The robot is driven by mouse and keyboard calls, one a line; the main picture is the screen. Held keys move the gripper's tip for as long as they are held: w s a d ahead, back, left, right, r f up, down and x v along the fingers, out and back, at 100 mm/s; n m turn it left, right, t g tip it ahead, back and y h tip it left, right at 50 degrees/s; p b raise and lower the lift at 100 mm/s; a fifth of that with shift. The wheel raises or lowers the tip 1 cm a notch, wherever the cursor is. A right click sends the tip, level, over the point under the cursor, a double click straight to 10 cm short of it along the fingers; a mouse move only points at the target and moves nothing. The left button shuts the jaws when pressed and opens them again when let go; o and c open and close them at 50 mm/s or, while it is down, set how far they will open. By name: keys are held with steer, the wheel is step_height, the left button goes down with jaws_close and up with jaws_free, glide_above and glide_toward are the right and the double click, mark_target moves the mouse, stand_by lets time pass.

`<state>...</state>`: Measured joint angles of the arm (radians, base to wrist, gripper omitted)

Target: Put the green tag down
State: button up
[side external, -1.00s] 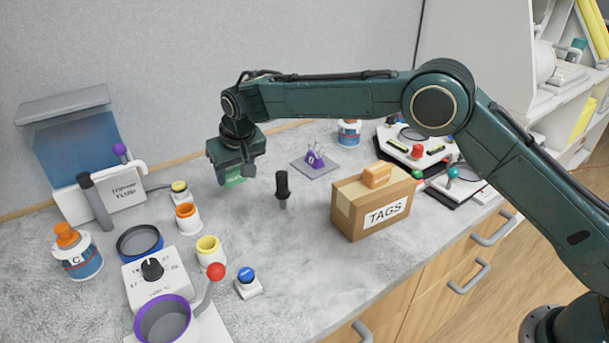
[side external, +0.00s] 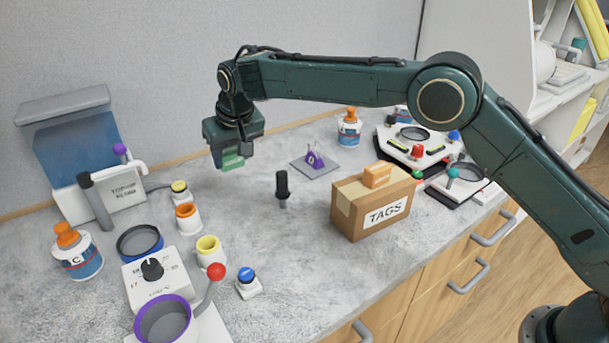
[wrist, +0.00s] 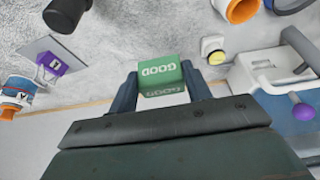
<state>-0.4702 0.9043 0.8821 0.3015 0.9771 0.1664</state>
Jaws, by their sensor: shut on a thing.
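The green tag (wrist: 160,75) is a small green block with the word GOOD in white letters, seen in the wrist view. My gripper (wrist: 165,92) is shut on it, with one dark finger on each side. In the side view my gripper (side external: 232,162) points down above the back part of the grey worktop (side external: 330,265), and the green tag (side external: 231,163) shows at its tips. The tag is held in the air, apart from the worktop.
A black upright knob (side external: 282,186) stands right of my gripper. A purple piece on a grey plate (side external: 318,169) lies behind it. The cardboard TAGS box (side external: 347,219) is further right. Yellow and orange-rimmed cups (side external: 188,218) stand at left. Worktop below my gripper looks clear.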

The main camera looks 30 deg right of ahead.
steer(key=shift+s+a+r, duration=0.2)
steer(key=shift+s+r, duration=0.15)
steer(key=shift+s, duration=0.05)
steer(key=s+a+r+m+h, duration=0.1)
steer(key=s+r+m, duration=0.1)
steer(key=s+r, duration=0.45)
steer(key=s+a+r+m+h, duration=0.1)
steer(key=s+r+m, duration=0.2)
steer(key=s, duration=0.6)
steer(key=f, duration=1.5)
steer(key=shift+w+f, duration=0.25)
steer(key=shift+f, duration=0.1)
steer(key=shift+f, duration=2.15)
steer(key=shift+f, duration=0.15)
steer(key=o, duration=1)
steer(key=shift+c, duration=0.2)
